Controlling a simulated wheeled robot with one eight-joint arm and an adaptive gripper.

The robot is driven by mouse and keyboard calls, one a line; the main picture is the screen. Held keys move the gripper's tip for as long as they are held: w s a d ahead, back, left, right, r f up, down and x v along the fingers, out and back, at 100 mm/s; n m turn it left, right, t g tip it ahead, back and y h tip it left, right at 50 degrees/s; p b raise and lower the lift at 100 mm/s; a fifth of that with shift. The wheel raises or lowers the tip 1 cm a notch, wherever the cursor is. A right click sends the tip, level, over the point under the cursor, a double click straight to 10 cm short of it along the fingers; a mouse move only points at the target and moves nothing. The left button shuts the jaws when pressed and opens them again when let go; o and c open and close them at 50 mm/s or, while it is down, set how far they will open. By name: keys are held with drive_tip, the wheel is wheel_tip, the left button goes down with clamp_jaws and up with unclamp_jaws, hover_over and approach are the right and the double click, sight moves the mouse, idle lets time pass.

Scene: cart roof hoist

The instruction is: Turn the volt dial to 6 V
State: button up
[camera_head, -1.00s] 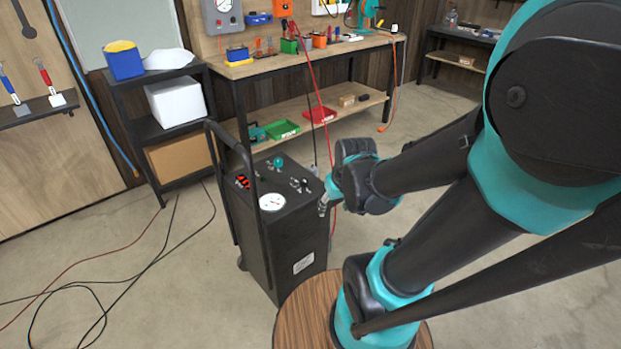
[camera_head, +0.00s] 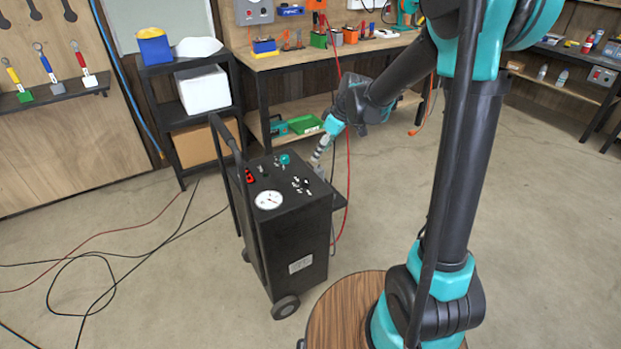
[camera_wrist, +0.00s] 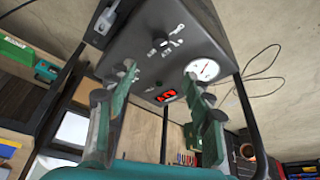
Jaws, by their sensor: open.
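My gripper (camera_head: 316,163) is just above the panel's right edge, tilted down. In the wrist view my gripper (camera_wrist: 160,72) is open and empty, its fingers apart with the panel beyond them.
The cart's handle (camera_head: 222,140) rises on its left side. A workbench (camera_head: 300,60) with tools stands behind, and a dark shelf (camera_head: 170,75) with boxes is at the left. Cables (camera_head: 110,250) lie on the floor at left. Open floor is on the right.

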sight(305, 180)
drive_tip(key=x, duration=1.5)
drive_tip(key=shift+f, duration=0.25)
drive_tip(key=c, duration=1.2)
